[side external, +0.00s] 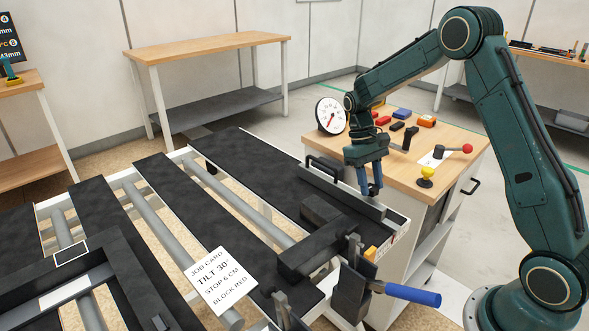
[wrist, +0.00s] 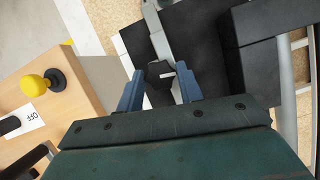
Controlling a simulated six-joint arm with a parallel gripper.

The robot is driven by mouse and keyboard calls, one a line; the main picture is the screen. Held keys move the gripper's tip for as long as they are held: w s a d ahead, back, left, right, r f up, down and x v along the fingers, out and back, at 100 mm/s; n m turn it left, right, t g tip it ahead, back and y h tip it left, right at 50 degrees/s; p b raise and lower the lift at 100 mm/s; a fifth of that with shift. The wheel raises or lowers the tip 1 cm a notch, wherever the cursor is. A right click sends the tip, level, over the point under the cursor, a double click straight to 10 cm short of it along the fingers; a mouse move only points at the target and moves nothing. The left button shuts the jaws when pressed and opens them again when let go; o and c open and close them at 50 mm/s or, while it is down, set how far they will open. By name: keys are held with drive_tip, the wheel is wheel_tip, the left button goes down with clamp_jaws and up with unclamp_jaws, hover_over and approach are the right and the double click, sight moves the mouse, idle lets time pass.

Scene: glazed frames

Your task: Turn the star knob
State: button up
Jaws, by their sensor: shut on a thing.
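The star knob (wrist: 155,69) is a dark, lobed piece with a small pale mark beside it, between my fingertips in the wrist view. My gripper (wrist: 160,80) is shut on it, with one blue finger on each side. In the side view my gripper (side external: 370,191) points down at the right end of the black-padded frame table (side external: 187,190). How far the knob is turned cannot be told.
A wooden cabinet (side external: 408,180) beside the frame carries a dial gauge (side external: 331,116), a yellow knob (side external: 427,172), a red-ball lever (side external: 467,148) and several coloured blocks. A blue-handled clamp (side external: 412,295) juts out in front. A job card (side external: 219,282) reads tilt 30°, stop 6 cm, block red.

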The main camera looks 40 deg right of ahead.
drive_tip(key=m+y, duration=0.1)
drive_tip(key=m, duration=0.2)
drive_tip(key=m+t+y, duration=0.1)
drive_tip(key=m, duration=0.2)
drive_tip(key=shift+d+m, duration=0.2)
drive_tip(key=shift+m, duration=0.1)
drive_tip(key=m+t, duration=0.1)
drive_tip(key=m, duration=0.2)
drive_tip(key=m+t+y, duration=0.1)
drive_tip(key=m, duration=0.2)
drive_tip(key=shift+s+d, duration=0.1)
drive_tip(key=shift+s, duration=0.05)
idle(0.3)
drive_tip(key=o, duration=1)
drive_tip(key=shift+r, duration=0.15)
